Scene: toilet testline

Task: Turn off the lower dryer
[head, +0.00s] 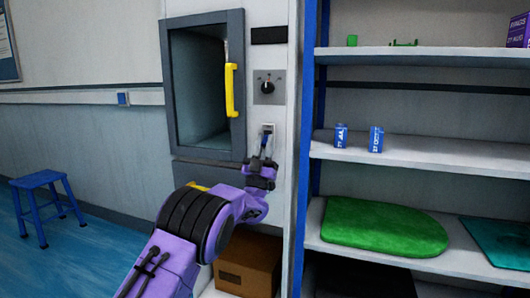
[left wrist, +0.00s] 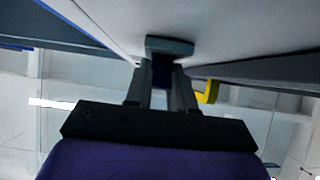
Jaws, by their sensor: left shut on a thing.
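The dryer is a white cabinet with a dark grey framed door (head: 180,85) and a yellow handle (head: 230,90). A black round knob (head: 267,87) sits on a plate right of the door. Below it is a small pale switch plate (head: 268,127), also seen as a grey plate in the left wrist view (left wrist: 169,45). My left gripper (head: 265,146) reaches up to this plate from below. In the left wrist view its fingers (left wrist: 162,78) are closed around a dark small switch piece under the plate. The exact switch position is hidden by the fingers. My right gripper is not in view.
A cardboard box (head: 248,263) lies below the dryer. A blue stool (head: 40,182) stands left, with clear floor around it.

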